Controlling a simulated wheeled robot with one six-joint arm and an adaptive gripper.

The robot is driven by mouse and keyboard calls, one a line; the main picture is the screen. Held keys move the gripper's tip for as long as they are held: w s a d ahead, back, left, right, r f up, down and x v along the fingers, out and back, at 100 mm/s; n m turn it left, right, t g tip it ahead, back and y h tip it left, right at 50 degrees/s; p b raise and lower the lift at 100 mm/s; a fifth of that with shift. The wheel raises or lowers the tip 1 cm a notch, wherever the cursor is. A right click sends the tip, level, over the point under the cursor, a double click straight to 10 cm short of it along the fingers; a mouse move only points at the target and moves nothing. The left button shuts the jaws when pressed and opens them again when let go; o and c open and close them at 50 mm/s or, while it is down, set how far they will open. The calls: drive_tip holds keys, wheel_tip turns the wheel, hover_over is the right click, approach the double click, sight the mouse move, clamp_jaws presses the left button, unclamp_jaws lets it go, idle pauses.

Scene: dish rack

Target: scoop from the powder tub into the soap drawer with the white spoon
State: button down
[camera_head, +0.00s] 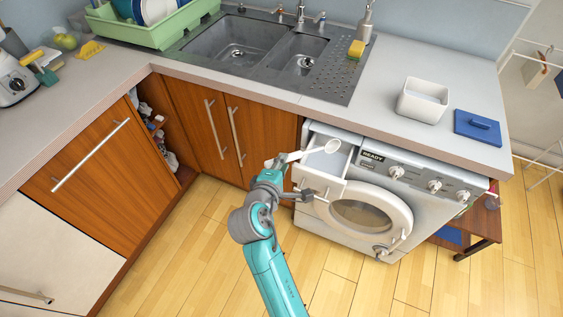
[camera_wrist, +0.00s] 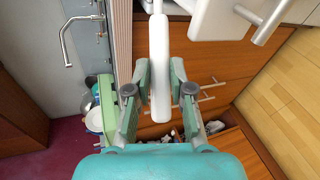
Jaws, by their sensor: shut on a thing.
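My gripper (camera_wrist: 160,78) is shut on the handle of the white spoon (camera_wrist: 160,48). In the head view, my gripper (camera_head: 283,172) is just left of the washing machine. The spoon's bowl (camera_head: 331,146) shows over the pulled-out soap drawer (camera_head: 318,184), near its back end. Whether the bowl holds powder, and its exact height above the drawer, I cannot tell. The white powder tub (camera_head: 421,104) stands open on the counter to the right, with pale contents. Its blue lid (camera_head: 478,127) lies apart from it on the counter.
The washing machine (camera_head: 430,200) stands under the counter, its display reading READY and its round door (camera_head: 360,208) below the drawer. The sink (camera_head: 235,50), a yellow sponge (camera_head: 356,49) and a green dish rack (camera_head: 160,27) are behind. The floor in front is clear.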

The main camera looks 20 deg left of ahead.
idle(0.4)
drive_tip(key=n+g, duration=0.1)
drive_tip(key=n+g+h, duration=0.1)
drive_tip(key=r+g, duration=0.1)
drive_tip(key=shift+w+a+n, duration=0.25)
drive_tip(key=shift+n, duration=0.15)
drive_tip(key=shift+n+g+h, duration=0.6)
drive_tip(key=shift+g, duration=0.1)
drive_tip(key=shift+w+a+r+n+g+h, duration=0.15)
drive_tip(key=shift+r+n+g+h, duration=0.2)
drive_tip(key=shift+g, duration=0.25)
drive_tip(key=shift+w+a+r+n+g+h, duration=0.1)
drive_tip(key=shift+r+n+g+h, duration=0.1)
drive_tip(key=shift+n+g+h, duration=0.35)
drive_tip(key=shift+w+a+r+n+g+h, duration=0.15)
drive_tip(key=shift+r+n+g+h, duration=0.2)
drive_tip(key=shift+n+g+h, duration=0.55)
